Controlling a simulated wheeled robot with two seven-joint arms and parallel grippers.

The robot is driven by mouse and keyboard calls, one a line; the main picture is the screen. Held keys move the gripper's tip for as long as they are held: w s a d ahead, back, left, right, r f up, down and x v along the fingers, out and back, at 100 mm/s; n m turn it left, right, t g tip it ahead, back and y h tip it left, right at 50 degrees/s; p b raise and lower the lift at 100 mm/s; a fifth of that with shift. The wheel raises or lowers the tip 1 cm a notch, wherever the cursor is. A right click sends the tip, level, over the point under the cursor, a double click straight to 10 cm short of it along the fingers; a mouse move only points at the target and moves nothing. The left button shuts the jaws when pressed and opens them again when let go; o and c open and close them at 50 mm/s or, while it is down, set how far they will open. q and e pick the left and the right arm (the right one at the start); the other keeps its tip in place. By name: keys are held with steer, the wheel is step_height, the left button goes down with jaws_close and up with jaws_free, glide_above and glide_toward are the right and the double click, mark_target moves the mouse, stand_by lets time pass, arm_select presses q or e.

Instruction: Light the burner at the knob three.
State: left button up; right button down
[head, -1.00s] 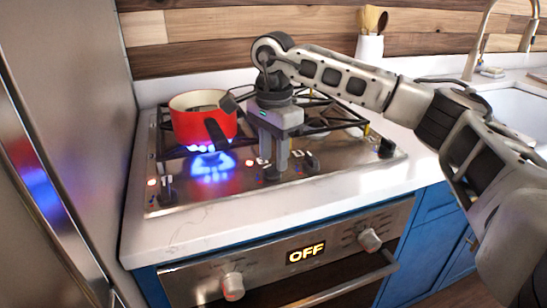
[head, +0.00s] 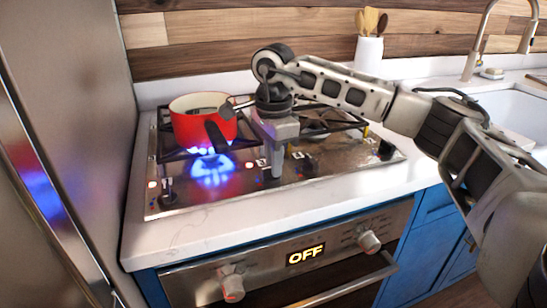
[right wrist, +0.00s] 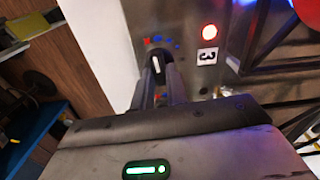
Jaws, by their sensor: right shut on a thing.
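The knob three (right wrist: 156,66) is dark with a white mark, beside a plate with the number 3 (right wrist: 207,56) and a glowing red lamp (right wrist: 209,32). My right gripper (right wrist: 159,80) is shut on it, one finger at each side. In the head view the right gripper (head: 276,160) points down over the front of the hob (head: 215,200) and partly hides the knob. A blue flame (head: 212,168) burns at the front left under a red pan (head: 195,120). My left gripper is not in view.
Other knobs stand along the hob front: one at the left (head: 168,192) and one at the far right (head: 386,148). Black grates (head: 335,118) lie behind my right gripper. The white counter (head: 185,238) in front is clear. The oven display (head: 305,253) reads OFF.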

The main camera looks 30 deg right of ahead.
steer(key=shift+m, duration=1.1)
steer(key=c, duration=1.4)
jaws_free()
steer(key=shift+r, duration=0.1)
arm_select(q)
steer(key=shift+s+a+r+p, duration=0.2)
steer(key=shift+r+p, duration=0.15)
steer(key=shift+p, duration=0.85)
arm_select(e)
step_height(320, 180, up, 16)
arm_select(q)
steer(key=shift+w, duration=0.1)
